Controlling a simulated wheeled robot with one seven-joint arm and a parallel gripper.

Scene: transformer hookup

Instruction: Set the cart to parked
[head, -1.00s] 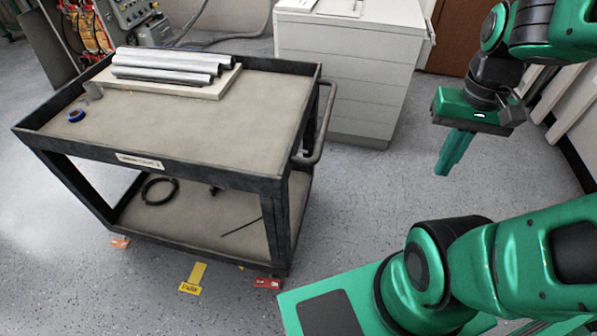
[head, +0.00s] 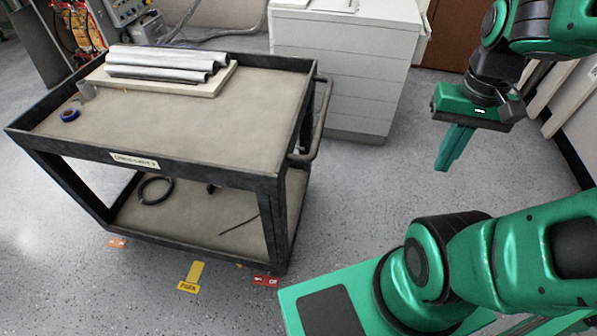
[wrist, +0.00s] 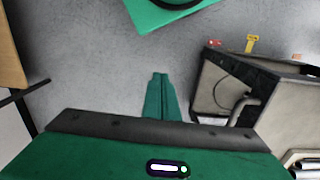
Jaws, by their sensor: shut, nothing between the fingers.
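The cart (head: 148,163) is a black two-shelf utility cart with beige shelf surfaces and a label on its near long side. It stands on the floor at the left in the head view. Its push handle (head: 318,122) is on its right end, and the cart also shows at the right of the wrist view (wrist: 285,95). Yellow (head: 191,277) and red (head: 266,281) floor tags lie by its near edge; the yellow one has lettering too small to read surely. My gripper (head: 447,168) is shut and empty, pointing down, right of the handle and apart from it.
Metal tubes (head: 165,62) on a board, a blue tape roll (head: 69,115) and a small cup lie on the cart's top. A black cable coil (head: 156,189) lies on its lower shelf. A white drawer cabinet (head: 345,75) stands behind the handle. Floor between handle and gripper is clear.

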